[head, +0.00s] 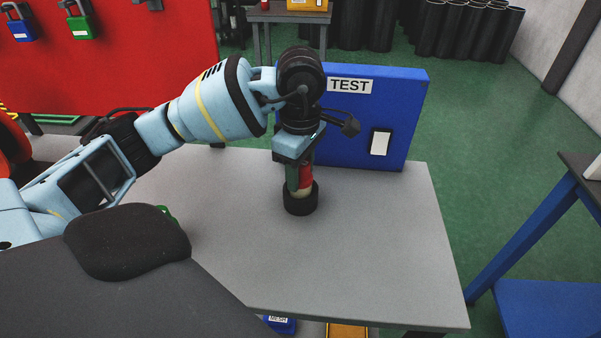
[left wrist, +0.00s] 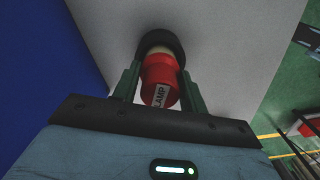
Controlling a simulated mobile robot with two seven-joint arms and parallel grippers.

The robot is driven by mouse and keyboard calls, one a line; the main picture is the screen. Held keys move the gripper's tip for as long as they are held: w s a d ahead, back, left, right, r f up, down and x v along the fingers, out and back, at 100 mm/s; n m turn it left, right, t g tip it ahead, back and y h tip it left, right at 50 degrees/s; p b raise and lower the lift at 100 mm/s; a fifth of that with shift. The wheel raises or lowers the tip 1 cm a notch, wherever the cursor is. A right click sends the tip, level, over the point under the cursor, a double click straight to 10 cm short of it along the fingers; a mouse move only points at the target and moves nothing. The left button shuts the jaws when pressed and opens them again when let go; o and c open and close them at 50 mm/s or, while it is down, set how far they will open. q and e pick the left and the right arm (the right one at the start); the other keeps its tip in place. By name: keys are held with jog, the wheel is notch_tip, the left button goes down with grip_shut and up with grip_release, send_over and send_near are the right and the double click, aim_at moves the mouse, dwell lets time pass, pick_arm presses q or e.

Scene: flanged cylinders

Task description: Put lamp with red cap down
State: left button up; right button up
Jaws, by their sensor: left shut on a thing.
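The lamp with the red cap (head: 305,178) is upright in the head view, with its black round base (head: 301,200) low at the grey table top (head: 380,240). I cannot tell for sure whether the base touches the table. In the left wrist view the red cap (left wrist: 159,80) carries a white LAMP label, with the dark base beyond it. My left gripper (head: 299,184) points down over the lamp; its green fingers (left wrist: 157,82) are on both sides of the red cap, shut on it. My right gripper is not in view.
A blue TEST box (head: 362,115) stands on the table right behind the lamp. The table is clear to the front and right. A blue-framed table (head: 545,230) is at the right edge. A red board with padlocks (head: 130,70) stands at the back left.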

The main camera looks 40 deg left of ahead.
pick_arm(q)
jog(key=shift+f, duration=0.65)
jog(key=shift+f, duration=0.2)
jog(key=o, duration=1)
jog(key=shift+r, duration=0.15)
jog(key=shift+r, duration=0.3)
notch_tip(320, 180, up, 12)
jog(key=shift+f+p, duration=0.2)
jog(key=shift+p, duration=0.65)
